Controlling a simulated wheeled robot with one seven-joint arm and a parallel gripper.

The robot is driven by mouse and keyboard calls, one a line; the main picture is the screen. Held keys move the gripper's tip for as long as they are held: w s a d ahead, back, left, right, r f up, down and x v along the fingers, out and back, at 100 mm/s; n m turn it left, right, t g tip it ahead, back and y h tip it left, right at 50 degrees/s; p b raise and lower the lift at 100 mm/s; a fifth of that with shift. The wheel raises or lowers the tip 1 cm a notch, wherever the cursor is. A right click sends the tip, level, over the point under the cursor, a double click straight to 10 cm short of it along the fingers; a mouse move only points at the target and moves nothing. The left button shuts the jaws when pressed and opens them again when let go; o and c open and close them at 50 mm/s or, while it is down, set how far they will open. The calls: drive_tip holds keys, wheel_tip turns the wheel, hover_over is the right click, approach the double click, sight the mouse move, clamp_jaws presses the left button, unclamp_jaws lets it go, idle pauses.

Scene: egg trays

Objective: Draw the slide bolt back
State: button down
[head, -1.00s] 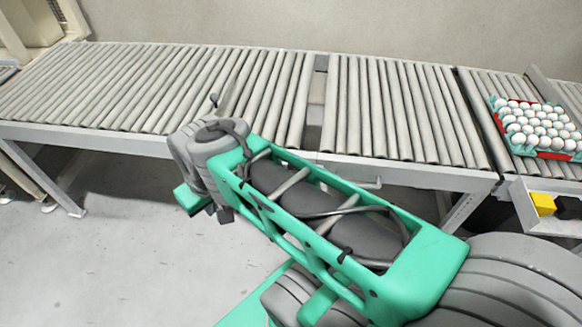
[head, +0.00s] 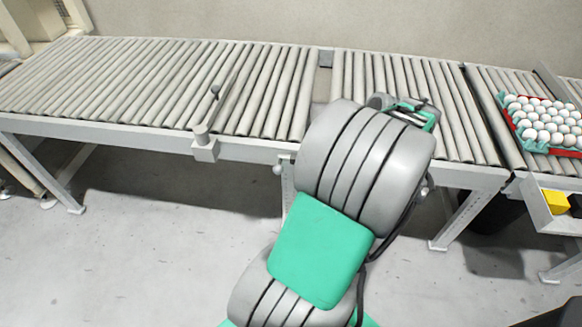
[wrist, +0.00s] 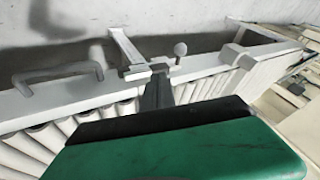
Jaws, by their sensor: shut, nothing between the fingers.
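The slide bolt (head: 284,158) is a small pale fitting on the front rail of the conveyor, by the gap between two roller sections, with a round knob (head: 277,170). In the wrist view the bolt (wrist: 137,74) lies across the rail, and its round knob (wrist: 180,48) stands out to the right. My gripper (wrist: 157,82) is shut and empty, its dark fingertips at the bolt and left of the knob. I cannot tell if they touch. In the head view my arm hides the gripper and may cover part of the bolt.
A U-shaped handle (wrist: 60,75) stands out from the rail left of the bolt in the wrist view. A tray of eggs (head: 540,124) sits at the far right, above a yellow block (head: 555,202).

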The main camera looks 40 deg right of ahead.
drive_tip(key=w+a+f, duration=0.4)
drive_tip(key=w+f, duration=0.4)
drive_tip(key=f, duration=0.1)
idle(0.4)
